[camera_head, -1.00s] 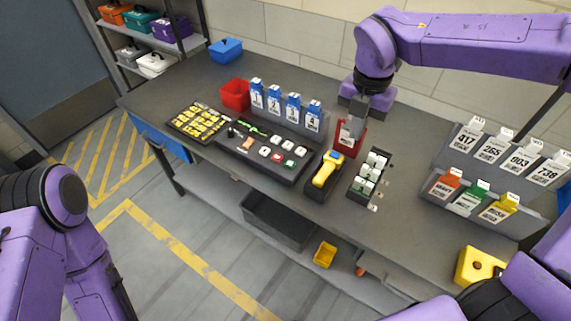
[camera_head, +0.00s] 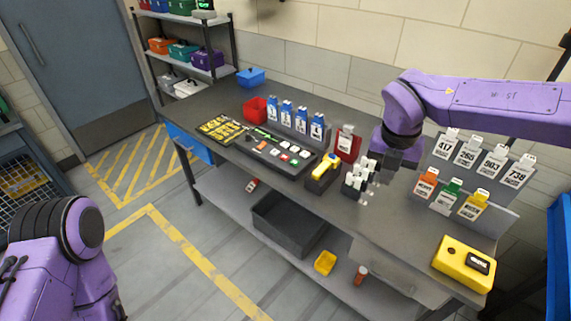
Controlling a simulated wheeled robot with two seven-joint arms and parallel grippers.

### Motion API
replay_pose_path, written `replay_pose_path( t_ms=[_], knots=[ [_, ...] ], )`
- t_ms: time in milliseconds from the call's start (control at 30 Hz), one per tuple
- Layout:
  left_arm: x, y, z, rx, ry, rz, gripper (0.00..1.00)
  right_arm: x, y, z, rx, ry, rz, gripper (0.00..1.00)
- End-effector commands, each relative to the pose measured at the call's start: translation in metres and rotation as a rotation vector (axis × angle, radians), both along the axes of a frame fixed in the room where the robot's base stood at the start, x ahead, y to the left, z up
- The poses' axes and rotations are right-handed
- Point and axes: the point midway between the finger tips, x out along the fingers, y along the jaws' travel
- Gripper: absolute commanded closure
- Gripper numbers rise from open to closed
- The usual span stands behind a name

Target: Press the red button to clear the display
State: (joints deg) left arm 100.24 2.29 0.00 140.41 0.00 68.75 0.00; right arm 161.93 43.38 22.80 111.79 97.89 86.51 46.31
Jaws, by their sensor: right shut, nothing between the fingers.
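A yellow box (camera_head: 447,268) sits at the front right of the table. It has a small dark reddish button (camera_head: 451,250) and a dark display (camera_head: 478,262) with markings too small to read. A black panel (camera_head: 258,160) at the table's middle left also carries small keys, one of them a red key (camera_head: 284,157). My right gripper (camera_head: 376,180) is shut and empty, beside the small rack of white pieces, up and left of the yellow box and apart from it. Its fingertips are partly blurred against the rack. My left arm shows at lower left; its gripper is out of view.
A rack of white pieces (camera_head: 356,182), a yellow scanner-like tool (camera_head: 326,166) and a red holder (camera_head: 348,143) stand near my right gripper. The table front left of the box is clear.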

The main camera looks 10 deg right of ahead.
Motion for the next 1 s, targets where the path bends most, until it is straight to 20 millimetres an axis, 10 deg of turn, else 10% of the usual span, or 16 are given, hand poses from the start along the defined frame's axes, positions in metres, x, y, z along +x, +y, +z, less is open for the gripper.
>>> replay_pose_path(
  t_ms=[367,600,767,1000],
  knots=[
    [0.001,0.0,-0.011,0.0,-0.002,0.0,0.34,0.028,-0.045,-0.054,-0.504,-0.004,0.633,1.0],
    [0.001,0.0,-0.033,0.0,-0.001,0.0,0.34,0.026,-0.052,-0.156,-0.916,0.233,1.368,1.0],
    [0.001,0.0,-0.052,0.0,-0.001,0.0,0.34,-0.01,-0.033,-0.256,-1.05,0.43,1.975,1.0],
    [0.001,0.0,-0.078,0.0,-0.001,0.0,0.34,-0.115,-0.006,-0.382,-0.938,0.567,2.681,1.0]
  ],
)
